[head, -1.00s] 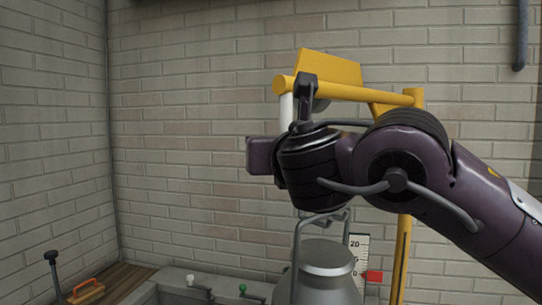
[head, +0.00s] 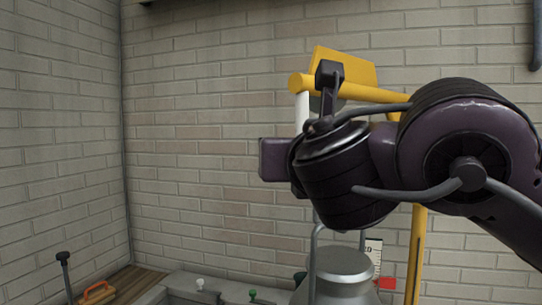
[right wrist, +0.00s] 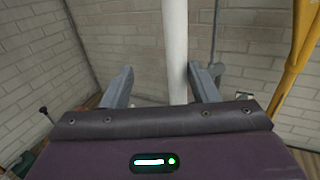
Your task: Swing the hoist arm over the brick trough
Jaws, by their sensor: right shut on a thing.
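The yellow hoist arm (head: 370,92) reaches out to the left from its yellow post (head: 417,240), with a white upright grip (head: 302,108) below its outer end. In the right wrist view the white grip (right wrist: 175,50) stands upright between the two jaws of my right gripper (right wrist: 160,88), which is shut on it. In the head view my dark purple wrist hides the jaws and the lower part of the grip. The grey trough (head: 185,281) shows only by its rim at the bottom edge. My left gripper is out of view.
A grey metal churn (head: 340,268) with a raised handle stands below the hoist. A gauge (head: 373,250) with a red marker (head: 387,283) is beside it. A wooden ledge with an orange-handled tool (head: 97,293) is at the lower left. Brick walls close the back and left.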

